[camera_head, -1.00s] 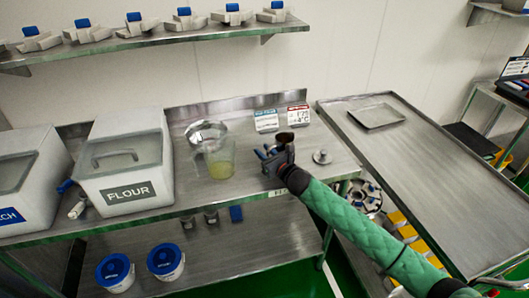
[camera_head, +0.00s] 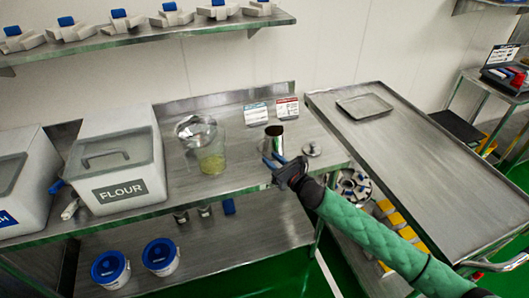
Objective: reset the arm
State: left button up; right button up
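My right arm, in a green sleeve, comes in from the lower right. My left gripper is not in view.
The steel table (camera_head: 240,178) also holds a flour bin (camera_head: 112,165), a clear jug (camera_head: 211,155), a metal bowl (camera_head: 192,128), a small lid (camera_head: 312,149) and two label cards (camera_head: 256,113). A steel bench (camera_head: 420,150) with a tray (camera_head: 364,106) stands right.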

jog(key=shift+v, duration=0.8)
jog(key=shift+s+f+m, duration=0.1)
jog(key=shift+s+m, duration=0.15)
jog(key=shift+m, duration=0.25)
jog(key=s+d+f+n+g+h, duration=0.45)
jog(key=s+n, duration=0.55)
jog(key=s, duration=0.4)
jog(key=s+d+f+n+g+h, duration=0.35)
jog(key=s+d+n, duration=0.25)
jog(key=s+n, duration=0.6)
jog(key=s+d+f+n+g+h, duration=0.35)
jog(key=s+d+n, duration=0.4)
jog(key=s, duration=0.75)
jog(key=w+a+f+n, duration=0.1)
jog(key=a+f, duration=0.1)
jog(key=f, duration=0.8)
jog(key=w+a+f, duration=0.1)
jog(key=f, duration=1)
jog(key=s+f, duration=0.3)
jog(key=f, duration=0.8)
jog(key=s+a+f+g+y, duration=0.1)
jog(key=s+f, duration=0.3)
jog(key=f, duration=0.8)
jog(key=shift+a, duration=0.25)
